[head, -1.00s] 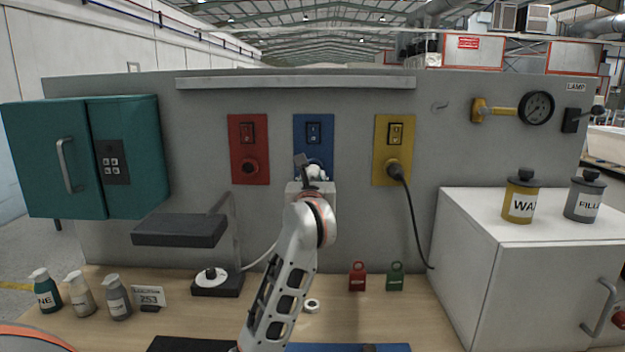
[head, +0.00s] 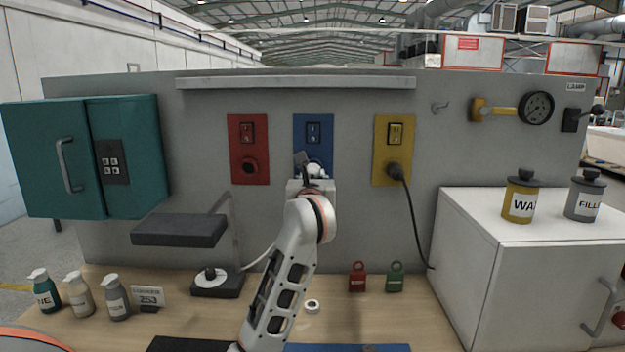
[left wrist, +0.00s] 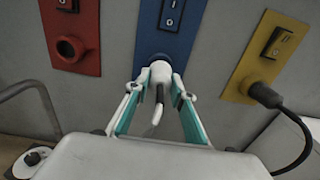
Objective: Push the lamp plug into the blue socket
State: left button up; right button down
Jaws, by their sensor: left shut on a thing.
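The blue socket (head: 313,133) is a blue panel with a switch, in the middle of the grey wall. Its lower part is hidden behind my left gripper in the head view. In the left wrist view the panel (left wrist: 178,28) is straight ahead. My left gripper (left wrist: 160,82) is shut on the white lamp plug (left wrist: 160,72). The plug's front is at the blue socket's opening; I cannot tell how deep it sits. A white cord (head: 262,254) runs down left to the lamp base (head: 216,284) on the table. My right gripper is not in view.
A red socket panel (head: 248,133) is to the left. A yellow panel (head: 394,131) to the right holds a black plug. A dark lamp head (head: 179,230), a teal cabinet (head: 135,150), a white cabinet (head: 480,260), and red (head: 357,278) and green (head: 395,278) tags stand around.

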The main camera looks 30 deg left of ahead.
pick_arm(q)
jog(key=shift+w+a, duration=0.4)
jog(key=shift+w, duration=0.2)
jog(key=o, duration=1.2)
jog(key=v, duration=1.2)
jog(key=shift+a, duration=0.1)
